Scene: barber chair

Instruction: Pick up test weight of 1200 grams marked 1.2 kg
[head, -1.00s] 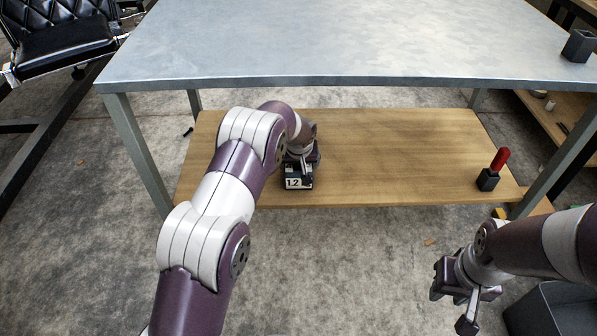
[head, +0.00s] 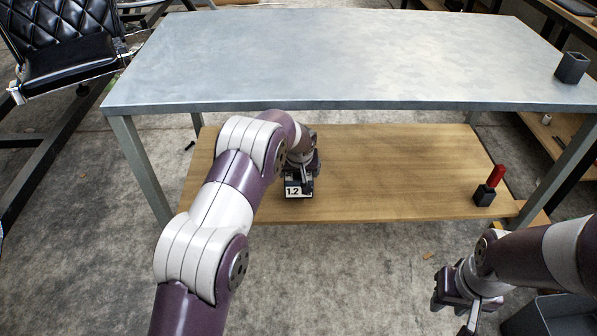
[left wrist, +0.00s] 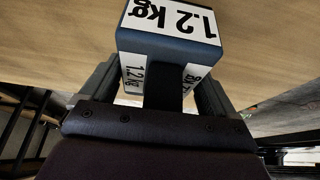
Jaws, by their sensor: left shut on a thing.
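The test weight (head: 297,190) is a dark block with white labels, at the left part of the wooden lower shelf (head: 400,175), near its front edge. In the left wrist view the weight (left wrist: 170,45) shows "1.2 kg" labels on several faces. My left gripper (head: 303,172) is shut on the weight, with one finger on each side of its narrower part in the left wrist view (left wrist: 160,95). I cannot tell whether the weight touches the shelf. My right gripper (head: 468,310) hangs at the lower right, away from the shelf; its fingertips are partly cut off by the picture edge.
The grey metal tabletop (head: 330,60) lies above the shelf, with a dark cup (head: 572,67) at its right. A small dark holder with a red-handled thing (head: 490,187) stands on the shelf's right end. A black padded chair (head: 65,55) is at the upper left.

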